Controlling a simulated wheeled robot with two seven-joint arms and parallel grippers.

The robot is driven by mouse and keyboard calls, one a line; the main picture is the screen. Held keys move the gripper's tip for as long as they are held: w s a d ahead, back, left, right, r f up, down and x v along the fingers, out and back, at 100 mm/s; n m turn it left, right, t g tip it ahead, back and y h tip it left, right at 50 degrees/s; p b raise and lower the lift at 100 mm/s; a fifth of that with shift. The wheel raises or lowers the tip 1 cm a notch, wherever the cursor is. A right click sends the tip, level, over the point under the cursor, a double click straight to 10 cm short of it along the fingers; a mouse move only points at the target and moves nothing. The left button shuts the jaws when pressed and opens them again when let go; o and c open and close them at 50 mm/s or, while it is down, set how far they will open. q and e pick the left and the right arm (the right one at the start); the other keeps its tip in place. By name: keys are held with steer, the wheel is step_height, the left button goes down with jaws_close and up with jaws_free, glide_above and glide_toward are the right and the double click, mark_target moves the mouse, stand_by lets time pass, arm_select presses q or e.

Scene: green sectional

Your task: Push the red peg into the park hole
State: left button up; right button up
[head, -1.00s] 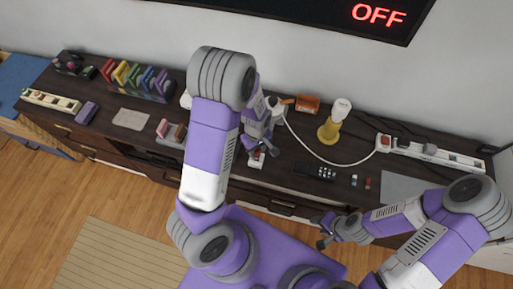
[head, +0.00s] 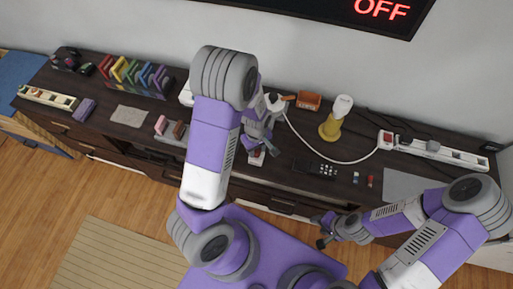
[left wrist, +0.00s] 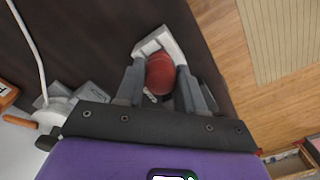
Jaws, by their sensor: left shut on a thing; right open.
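My left gripper (left wrist: 163,88) points down over the dark cabinet top. Its fingers are on both sides of a rounded red peg (left wrist: 160,73), and it is shut on it. A pale grey-white block (left wrist: 158,41) sits right at the peg; its hole is hidden. In the head view my left gripper (head: 258,143) is at the cabinet's front part, with the small white block (head: 256,159) and a bit of red beneath it. I cannot tell how deep the peg sits. My right gripper (head: 324,231) is open and empty, in front of the cabinet.
A white cable (head: 318,154) runs to a power strip (head: 435,149). A grey holder with pink and brown pieces (head: 171,131) is to the left.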

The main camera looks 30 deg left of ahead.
arm_select(q)
steer(key=shift+f, duration=0.2)
steer(key=o, duration=1.1)
step_height(320, 180, up, 8)
steer(key=shift+f+p, duration=0.2)
steer(key=shift+p, duration=0.8)
